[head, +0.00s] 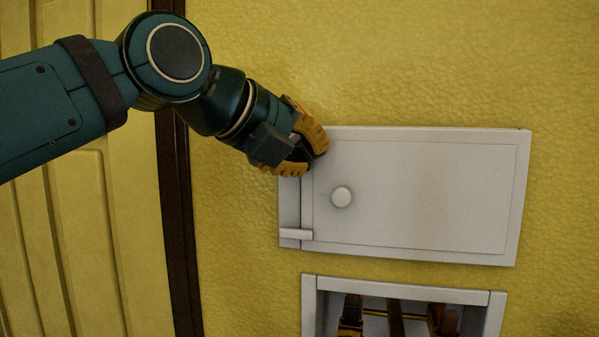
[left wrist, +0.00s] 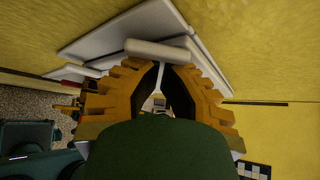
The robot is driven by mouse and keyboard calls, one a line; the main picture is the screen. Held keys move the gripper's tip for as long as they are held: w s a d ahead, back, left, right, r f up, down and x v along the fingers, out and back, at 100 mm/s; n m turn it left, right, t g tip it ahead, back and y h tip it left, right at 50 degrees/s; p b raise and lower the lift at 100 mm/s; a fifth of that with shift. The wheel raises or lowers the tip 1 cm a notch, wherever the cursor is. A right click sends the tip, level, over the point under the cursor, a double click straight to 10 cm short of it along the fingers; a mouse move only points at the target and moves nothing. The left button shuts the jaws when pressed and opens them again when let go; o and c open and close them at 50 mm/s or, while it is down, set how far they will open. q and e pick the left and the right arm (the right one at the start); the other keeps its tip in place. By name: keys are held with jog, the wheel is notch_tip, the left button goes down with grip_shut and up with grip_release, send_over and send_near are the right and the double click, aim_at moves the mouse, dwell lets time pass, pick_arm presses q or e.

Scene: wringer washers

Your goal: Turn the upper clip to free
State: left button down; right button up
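A white door panel (head: 430,190) with a round knob (head: 342,197) sits flat in a pale frame on the yellow wall. The lower clip (head: 296,234) is a short white bar lying level across the door's left edge and the frame. My left gripper (head: 314,160) is at the door's upper left corner and hides the upper clip's place in the head view. In the left wrist view, a white bar (left wrist: 158,49), apparently the upper clip, lies crosswise at the tips of my left gripper (left wrist: 161,66). Its fingers look apart; contact with the bar is unclear. My right gripper is not visible.
Below the door is a white-framed opening (head: 312,310) with dark and orange shapes inside, hard to make out. A dark brown vertical trim (head: 178,230) and yellow panelling stand at left. The wall right of the door is clear.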

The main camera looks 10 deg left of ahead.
pick_arm(q)
jog(key=n+h+b, duration=0.1)
jog(key=b, duration=0.2)
jog(key=r+n+t+h+b, duration=0.1)
jog(key=n+h+b, duration=0.1)
jog(key=b, duration=0.1)
jog(key=n+t+h+b, duration=0.1)
jog(key=n+b, duration=0.1)
jog(key=b, duration=0.2)
jog(key=shift+a+r+h, duration=0.25)
jog(key=shift+a+h, duration=0.05)
jog(key=shift+a, duration=0.05)
jog(key=shift+r+n+t+b, duration=0.2)
jog(key=shift+n+t+b, duration=0.2)
jog(key=shift+b, duration=0.15)
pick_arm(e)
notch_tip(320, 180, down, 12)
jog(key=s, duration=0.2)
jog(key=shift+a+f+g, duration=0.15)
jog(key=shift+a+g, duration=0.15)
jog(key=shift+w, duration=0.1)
